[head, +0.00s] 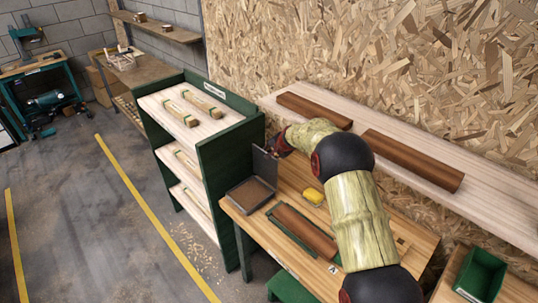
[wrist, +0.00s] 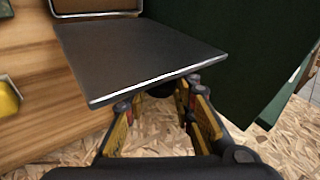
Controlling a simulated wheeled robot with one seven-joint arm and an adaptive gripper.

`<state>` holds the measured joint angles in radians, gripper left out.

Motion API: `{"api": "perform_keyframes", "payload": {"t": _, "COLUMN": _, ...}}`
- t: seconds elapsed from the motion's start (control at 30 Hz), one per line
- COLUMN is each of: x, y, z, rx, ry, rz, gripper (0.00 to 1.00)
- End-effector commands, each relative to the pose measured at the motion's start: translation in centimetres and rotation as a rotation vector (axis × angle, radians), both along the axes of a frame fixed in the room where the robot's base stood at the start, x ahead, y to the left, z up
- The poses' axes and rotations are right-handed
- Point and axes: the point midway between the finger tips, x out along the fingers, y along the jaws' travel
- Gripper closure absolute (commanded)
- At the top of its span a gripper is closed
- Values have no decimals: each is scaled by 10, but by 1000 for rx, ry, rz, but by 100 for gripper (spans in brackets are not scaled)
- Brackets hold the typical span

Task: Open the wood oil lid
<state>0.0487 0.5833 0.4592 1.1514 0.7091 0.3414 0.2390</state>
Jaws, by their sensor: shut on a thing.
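The wood oil box is a dark, shallow, square container (head: 250,193) at the left end of the wooden bench, with a brown inside. It also shows at the top of the wrist view (wrist: 95,6). Its flat dark grey lid (head: 265,164) stands raised, about upright, at the box's back right side. The lid fills the upper middle of the wrist view (wrist: 135,55), with a bright rim. My gripper (head: 274,147) is at the lid's upper free edge. In the wrist view my gripper's fingers (wrist: 155,100) are at that edge, shut on the lid; the exact contact is partly hidden.
A yellow object (head: 313,196) and a brown wood piece in a green tray (head: 274,215) lie on the bench (head: 240,219). A green shelf unit (head: 230,150) stands close on the left. A pale wall shelf (head: 480,205) holds brown boards behind my arm. A green bin (head: 482,275) is at right.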

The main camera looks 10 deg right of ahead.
Motion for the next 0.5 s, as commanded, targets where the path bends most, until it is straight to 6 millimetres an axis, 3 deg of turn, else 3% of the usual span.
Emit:
{"api": "perform_keyframes", "payload": {"t": 0.27, "x": 0, "y": -4, "z": 0, "rx": -4, "ry": -2, "rz": -3, "gripper": 100}}
{"api": "perform_keyframes", "payload": {"t": 0.3, "x": 0, "y": -3, "z": 0, "rx": -4, "ry": -2, "rz": -3, "gripper": 74}}
{"api": "perform_keyframes", "payload": {"t": 0.5, "x": 0, "y": -2, "z": 0, "rx": -2, "ry": -1, "rz": -2, "gripper": 62}}
